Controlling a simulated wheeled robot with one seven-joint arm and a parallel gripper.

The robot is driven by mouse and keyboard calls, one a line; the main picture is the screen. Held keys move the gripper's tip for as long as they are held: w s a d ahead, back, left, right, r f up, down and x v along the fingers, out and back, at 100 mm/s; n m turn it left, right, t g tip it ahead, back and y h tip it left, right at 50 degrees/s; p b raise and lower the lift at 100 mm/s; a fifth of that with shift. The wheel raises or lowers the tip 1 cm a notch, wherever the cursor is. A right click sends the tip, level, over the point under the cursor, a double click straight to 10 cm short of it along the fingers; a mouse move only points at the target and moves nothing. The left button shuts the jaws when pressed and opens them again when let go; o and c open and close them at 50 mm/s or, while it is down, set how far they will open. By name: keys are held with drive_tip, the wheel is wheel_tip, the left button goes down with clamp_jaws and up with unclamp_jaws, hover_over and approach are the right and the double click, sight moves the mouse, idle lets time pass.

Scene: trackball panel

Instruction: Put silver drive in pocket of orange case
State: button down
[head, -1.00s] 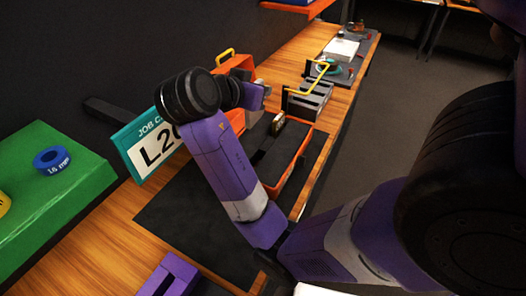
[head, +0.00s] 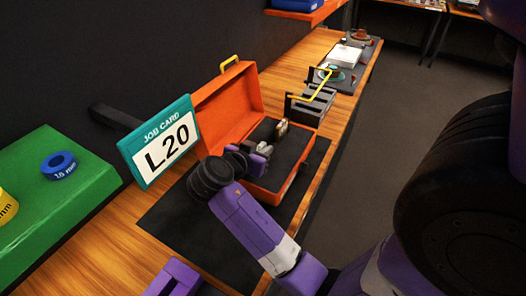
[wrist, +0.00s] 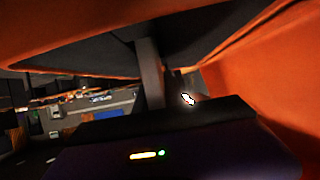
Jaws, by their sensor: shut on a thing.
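The orange case (head: 213,107) stands open on a dark mat, with its lid raised at the left and dark foam in its base. My gripper (head: 262,152) is low over the near part of the case base, apart from the lid. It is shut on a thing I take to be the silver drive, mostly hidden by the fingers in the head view. In the wrist view a grey upright bar (wrist: 150,70) shows ahead of the gripper; I cannot tell whether it is drive or finger. The pocket under the gripper is hidden. A small metallic piece (head: 281,128) sits farther back in the case.
A job card reading L20 (head: 160,145) stands left of the case. A green block (head: 60,200) with a blue ring (head: 58,165) is at the far left. A grey rack with a yellow handle (head: 313,103) stands behind the case.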

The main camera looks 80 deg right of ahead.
drive_tip(key=shift+f, duration=0.5)
drive_tip(key=shift+f, duration=0.2)
drive_tip(key=c, duration=1.4)
unclamp_jaws()
drive_tip(key=shift+c, duration=0.2)
drive_tip(key=shift+r, duration=0.2)
drive_tip(key=b+v, duration=0.2)
drive_tip(key=v, duration=1)
